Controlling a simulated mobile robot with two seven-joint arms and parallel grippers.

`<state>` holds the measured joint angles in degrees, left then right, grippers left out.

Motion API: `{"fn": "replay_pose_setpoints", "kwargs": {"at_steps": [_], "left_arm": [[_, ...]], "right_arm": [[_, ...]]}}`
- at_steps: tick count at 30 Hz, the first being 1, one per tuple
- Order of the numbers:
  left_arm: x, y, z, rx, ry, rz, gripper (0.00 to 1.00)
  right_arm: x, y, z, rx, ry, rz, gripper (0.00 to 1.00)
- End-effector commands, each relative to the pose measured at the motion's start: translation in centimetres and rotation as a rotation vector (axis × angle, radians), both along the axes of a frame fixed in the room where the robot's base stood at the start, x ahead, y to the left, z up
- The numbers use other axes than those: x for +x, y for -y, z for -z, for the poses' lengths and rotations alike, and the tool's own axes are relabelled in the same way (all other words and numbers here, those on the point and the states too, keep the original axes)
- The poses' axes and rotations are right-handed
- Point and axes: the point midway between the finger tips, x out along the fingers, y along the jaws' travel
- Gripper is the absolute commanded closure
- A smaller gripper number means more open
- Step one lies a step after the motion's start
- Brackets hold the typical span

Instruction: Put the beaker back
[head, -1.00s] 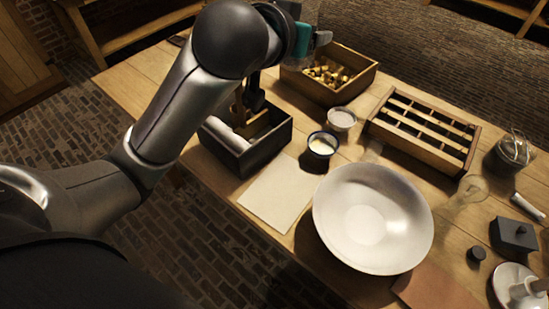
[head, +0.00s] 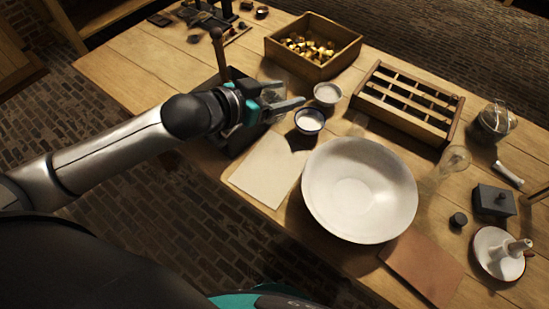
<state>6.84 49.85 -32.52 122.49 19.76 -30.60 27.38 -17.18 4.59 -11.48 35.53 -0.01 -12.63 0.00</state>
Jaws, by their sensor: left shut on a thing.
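My left gripper (head: 286,105) reaches in from the left, above the dark open box (head: 243,143). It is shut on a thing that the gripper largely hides. A faint clear glass shape, seemingly the beaker (head: 269,88), shows just behind the fingers. Its base and contents cannot be made out. The gripper and forearm cover most of the dark box. My right gripper is not in view.
Two small bowls (head: 327,94) (head: 309,121) stand close right of the gripper. A large white basin (head: 360,190), pale sheet (head: 268,168), slatted wooden rack (head: 408,104) and wooden crate (head: 313,69) surround them. Clear glassware (head: 454,160) stands right of the basin.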

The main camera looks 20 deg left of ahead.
Motion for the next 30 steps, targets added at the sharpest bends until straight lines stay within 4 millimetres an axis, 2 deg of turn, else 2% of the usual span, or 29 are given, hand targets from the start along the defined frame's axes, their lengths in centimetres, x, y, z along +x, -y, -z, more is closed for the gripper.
{"fn": "replay_pose_setpoints", "kwargs": {"at_steps": [15, 19, 26, 30], "left_arm": [[-0.1, 0.0, 12.5, 0.000, -0.002, 0.001, 0.98], [-0.1, 0.1, 14.6, -0.001, -0.002, 0.001, 0.98], [-0.1, 0.0, 16.4, 0.000, 0.000, 0.001, 0.98], [-0.1, 0.1, 18.6, 0.000, -0.001, 0.001, 0.98]], "right_arm": [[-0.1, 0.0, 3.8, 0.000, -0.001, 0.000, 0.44], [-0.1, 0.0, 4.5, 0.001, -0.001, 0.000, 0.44], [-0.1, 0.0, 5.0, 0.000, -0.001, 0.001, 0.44], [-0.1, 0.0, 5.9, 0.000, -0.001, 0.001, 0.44]]}}
